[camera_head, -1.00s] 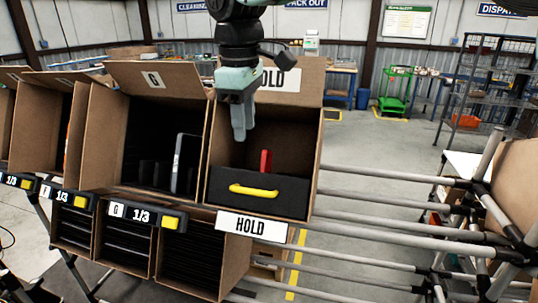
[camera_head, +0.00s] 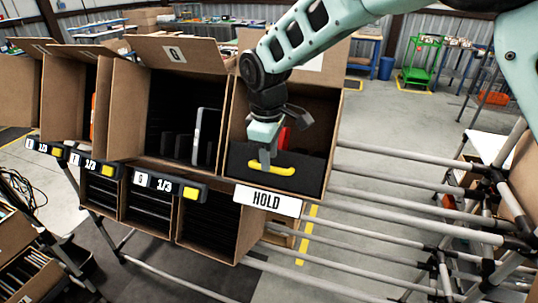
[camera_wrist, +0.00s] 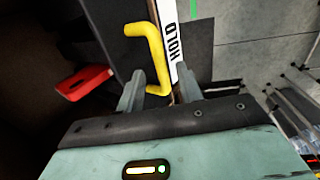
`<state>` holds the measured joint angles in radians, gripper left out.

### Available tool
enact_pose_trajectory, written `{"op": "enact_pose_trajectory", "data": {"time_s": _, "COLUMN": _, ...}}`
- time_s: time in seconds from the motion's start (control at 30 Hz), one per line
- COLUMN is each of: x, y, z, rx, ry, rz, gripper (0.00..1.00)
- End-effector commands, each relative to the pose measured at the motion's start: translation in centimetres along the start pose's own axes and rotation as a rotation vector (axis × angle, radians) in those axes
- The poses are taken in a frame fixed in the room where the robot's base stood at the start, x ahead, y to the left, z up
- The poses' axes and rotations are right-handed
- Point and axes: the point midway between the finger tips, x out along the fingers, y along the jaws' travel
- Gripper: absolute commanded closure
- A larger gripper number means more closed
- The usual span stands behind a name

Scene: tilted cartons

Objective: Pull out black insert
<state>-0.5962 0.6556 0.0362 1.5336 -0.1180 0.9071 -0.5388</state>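The black insert (camera_head: 305,175) sits in the front of the carton with the HOLD label, with a yellow handle (camera_head: 285,170) on its front face. My gripper (camera_head: 265,160) is at the left part of the handle. In the wrist view the gripper's (camera_wrist: 159,85) two fingers stand apart, with the lower end of the yellow handle (camera_wrist: 150,50) between them. I see gaps beside the handle, so the fingers look open. Whether either finger touches the handle I cannot tell. A red object (camera_head: 284,140) stands behind the insert; it also shows in the wrist view (camera_wrist: 85,82).
The HOLD carton's right wall (camera_head: 333,135) and the carton marked G (camera_head: 135,115) flank the insert. The white HOLD sign (camera_head: 268,201) is just below it. Grey rack tubes (camera_head: 400,190) run off to the right. Floor shows in front of the rack.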

Motion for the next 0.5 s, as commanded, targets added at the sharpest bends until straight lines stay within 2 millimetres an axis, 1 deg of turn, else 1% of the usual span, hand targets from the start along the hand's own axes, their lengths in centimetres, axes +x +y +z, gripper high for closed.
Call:
{"op": "enact_pose_trajectory", "data": {"time_s": 0.1, "x": 1.2, "y": 0.0, "z": 0.0, "rx": -0.001, "ry": 0.000, "rz": -0.001, "gripper": 0.64}}
{"op": "enact_pose_trajectory", "data": {"time_s": 0.2, "x": 1.9, "y": 0.0, "z": 0.0, "rx": -0.001, "ry": -0.001, "rz": -0.001, "gripper": 0.64}}
{"op": "enact_pose_trajectory", "data": {"time_s": 0.5, "x": 2.2, "y": 0.0, "z": 0.0, "rx": 0.000, "ry": 0.001, "rz": 0.000, "gripper": 0.64}}
